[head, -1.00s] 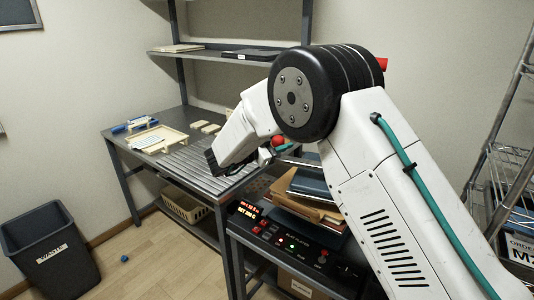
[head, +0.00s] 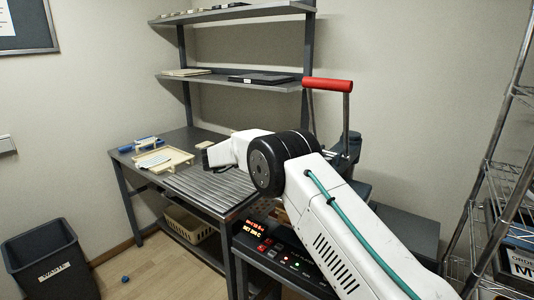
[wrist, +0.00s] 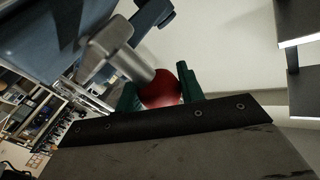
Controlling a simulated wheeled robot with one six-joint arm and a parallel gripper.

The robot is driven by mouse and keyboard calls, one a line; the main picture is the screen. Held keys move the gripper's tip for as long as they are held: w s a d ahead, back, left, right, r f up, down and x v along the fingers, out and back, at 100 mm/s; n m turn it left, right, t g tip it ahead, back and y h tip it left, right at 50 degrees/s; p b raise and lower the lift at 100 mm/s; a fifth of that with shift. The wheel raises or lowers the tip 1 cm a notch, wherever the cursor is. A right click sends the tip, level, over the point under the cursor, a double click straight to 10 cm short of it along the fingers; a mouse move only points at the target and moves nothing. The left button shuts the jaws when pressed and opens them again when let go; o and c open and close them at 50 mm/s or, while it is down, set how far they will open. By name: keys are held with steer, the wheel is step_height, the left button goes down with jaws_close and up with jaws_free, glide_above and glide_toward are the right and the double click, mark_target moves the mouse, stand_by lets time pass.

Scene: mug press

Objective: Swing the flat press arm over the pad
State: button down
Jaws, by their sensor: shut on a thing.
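In the wrist view my gripper (wrist: 158,90) has its green fingers shut on a round red knob (wrist: 160,92). The knob sits on the end of a thick grey metal rod (wrist: 118,55) that runs up and left to blue-grey press parts (wrist: 60,30). In the head view the press (head: 345,150) stands at the right behind my arm, with a long red handle (head: 327,85) on an upright rod. My fingers and the knob are hidden there behind my arm. I cannot make out the pad, and most of the flat press arm is hidden.
A black control panel (head: 285,255) with lit displays stands in front of the press. A grey slatted bench (head: 205,180) with a wooden tray (head: 165,160) is at left. Shelves (head: 225,80) rise behind it. A wire rack (head: 500,180) is at right.

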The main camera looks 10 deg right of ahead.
steer(key=shift+d, duration=0.3)
steer(key=c, duration=1)
jaws_free()
steer(key=shift+d, duration=0.1)
steer(key=shift+o, duration=0.6)
steer(key=shift+d, duration=0.15)
steer(key=s+a, duration=0.1)
steer(key=a, duration=0.7)
steer(key=shift+a, duration=0.3)
